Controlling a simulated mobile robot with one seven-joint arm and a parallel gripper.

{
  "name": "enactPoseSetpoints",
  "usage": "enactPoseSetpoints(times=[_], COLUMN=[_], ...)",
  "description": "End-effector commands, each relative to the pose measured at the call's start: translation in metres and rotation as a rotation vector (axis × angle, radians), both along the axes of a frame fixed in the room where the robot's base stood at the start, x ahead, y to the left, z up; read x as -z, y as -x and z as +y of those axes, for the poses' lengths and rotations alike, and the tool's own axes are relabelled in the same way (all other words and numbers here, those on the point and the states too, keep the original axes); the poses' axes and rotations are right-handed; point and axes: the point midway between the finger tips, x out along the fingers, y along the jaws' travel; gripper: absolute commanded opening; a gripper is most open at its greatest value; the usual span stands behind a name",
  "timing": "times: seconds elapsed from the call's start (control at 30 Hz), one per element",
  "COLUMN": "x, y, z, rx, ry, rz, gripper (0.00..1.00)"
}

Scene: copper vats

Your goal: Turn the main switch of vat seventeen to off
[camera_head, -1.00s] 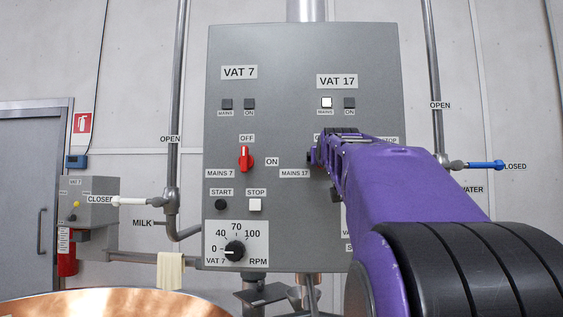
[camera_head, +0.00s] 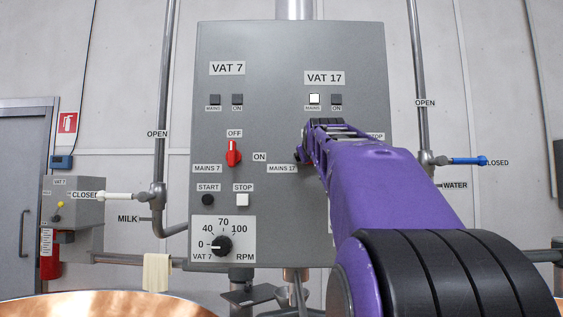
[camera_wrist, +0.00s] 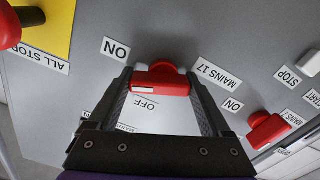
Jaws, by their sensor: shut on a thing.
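The grey control panel (camera_head: 275,215) fills the middle of the head view, with a VAT 17 label (camera_head: 324,78) at its upper right. The vat 17 main switch (camera_wrist: 160,80) is a red knob beside the MAINS 17 label in the wrist view. Its handle lies crosswise, with its white-marked end at the left, on the ON label's (camera_wrist: 115,48) side; the OFF label (camera_wrist: 150,104) is below. My gripper (camera_wrist: 163,86) is shut on this switch, one finger at each side. The vat 17 MAINS lamp (camera_head: 314,98) is white.
The similar red vat 7 switch (camera_head: 233,153) is left of my gripper and points up to OFF. A red ALL STOP button (camera_wrist: 10,28) on yellow is close by in the wrist view. Copper vat rims (camera_head: 100,304) stand low in front; pipes flank the panel.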

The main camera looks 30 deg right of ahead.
Motion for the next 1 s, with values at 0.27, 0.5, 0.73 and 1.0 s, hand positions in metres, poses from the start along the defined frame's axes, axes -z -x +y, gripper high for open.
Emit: enactPoseSetpoints(times=[0.27,0.5,0.73,1.0], x=[0.0003,-0.0011,-0.0024,-0.003], y=[-0.0012,-0.0011,-0.0012,-0.0015], z=[0.0014,0.0018,0.0021,0.0026], rx=[-0.003,-0.002,0.0,0.0], ry=[0.223,0.418,0.604,0.805], rz=[0.135,0.254,0.367,0.491], gripper=[0.27,0.27,0.27,0.27])
